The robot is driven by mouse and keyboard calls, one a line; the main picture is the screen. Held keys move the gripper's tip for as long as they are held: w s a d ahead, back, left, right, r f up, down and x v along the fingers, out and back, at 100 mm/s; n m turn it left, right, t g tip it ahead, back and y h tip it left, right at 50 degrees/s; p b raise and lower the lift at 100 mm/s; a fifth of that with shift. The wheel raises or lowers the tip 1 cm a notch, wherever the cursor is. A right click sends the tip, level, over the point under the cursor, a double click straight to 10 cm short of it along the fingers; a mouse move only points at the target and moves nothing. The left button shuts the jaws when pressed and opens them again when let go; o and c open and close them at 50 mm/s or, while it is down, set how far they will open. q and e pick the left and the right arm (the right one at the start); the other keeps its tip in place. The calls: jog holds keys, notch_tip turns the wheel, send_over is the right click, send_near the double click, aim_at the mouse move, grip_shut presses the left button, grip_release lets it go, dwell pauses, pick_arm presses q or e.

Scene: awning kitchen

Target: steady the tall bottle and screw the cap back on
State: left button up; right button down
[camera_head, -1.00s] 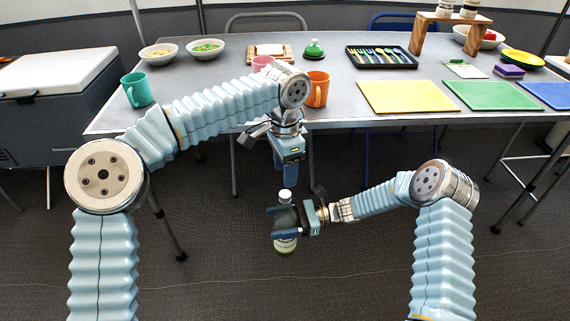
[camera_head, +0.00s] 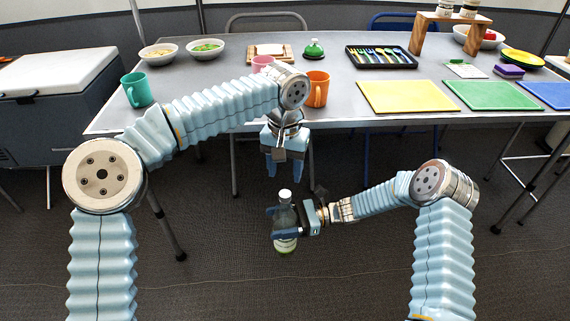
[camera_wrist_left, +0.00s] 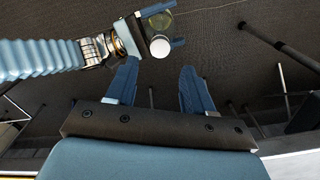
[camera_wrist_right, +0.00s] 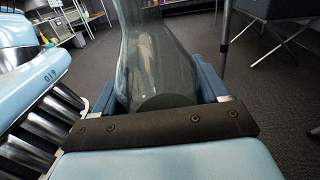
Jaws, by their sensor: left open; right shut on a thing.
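In the left wrist view the cap (camera_wrist_left: 160,47) is a white disc beyond the fingertips. My left gripper (camera_head: 285,174) is open and empty, pointing down just above the cap, apart from it.
The table (camera_head: 215,107) is behind both grippers. An orange mug (camera_head: 317,90) and a teal mug (camera_head: 137,90) stand near its front edge, with yellow (camera_head: 406,96) and green (camera_head: 492,95) boards to the right. The space around the bottle is clear.

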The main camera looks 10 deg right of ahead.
aim_at(285, 193)
pick_arm(q)
notch_tip(285, 193, down, 7)
dwell(0.3)
grip_shut()
dwell(0.3)
jog(key=m, duration=0.4)
jog(key=shift+r+m, duration=0.1)
jog(key=shift+m, duration=0.2)
jog(key=m, duration=0.3)
jog(key=shift+m, duration=0.4)
jog(key=shift+o, duration=0.6)
grip_release()
notch_tip(285, 193, up, 12)
